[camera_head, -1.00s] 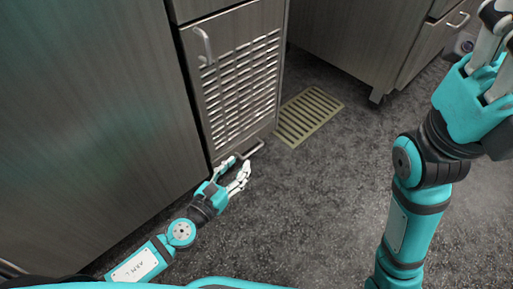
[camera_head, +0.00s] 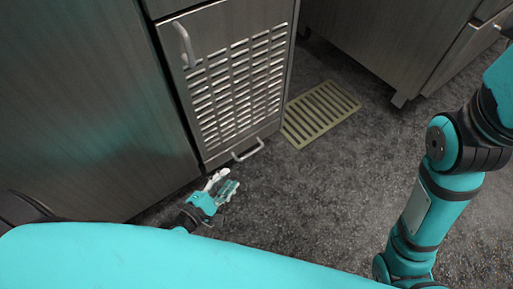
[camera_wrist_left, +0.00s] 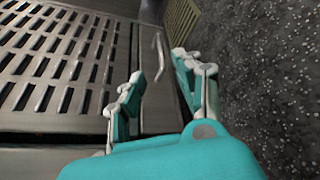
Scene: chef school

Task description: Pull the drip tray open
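The drip tray front (camera_head: 224,157) is a low metal strip under the slatted cabinet door, near the floor. It looks flush with the cabinet. Its bar handle (camera_head: 247,151) sticks out in front; it also shows in the left wrist view (camera_wrist_left: 160,56), beyond the fingertips. My left gripper (camera_head: 228,180) is open and empty, low over the floor, in front of and a little below the handle, apart from it. In the left wrist view its two fingers (camera_wrist_left: 160,72) stand apart with a gap between them. My right gripper's fingers are outside the picture.
The slatted door (camera_head: 238,85) has its own upright handle (camera_head: 184,44). A yellowish floor grate (camera_head: 320,112) lies right of the cabinet. Another cabinet (camera_head: 400,40) stands at the upper right. The dark floor (camera_head: 310,200) in front is clear.

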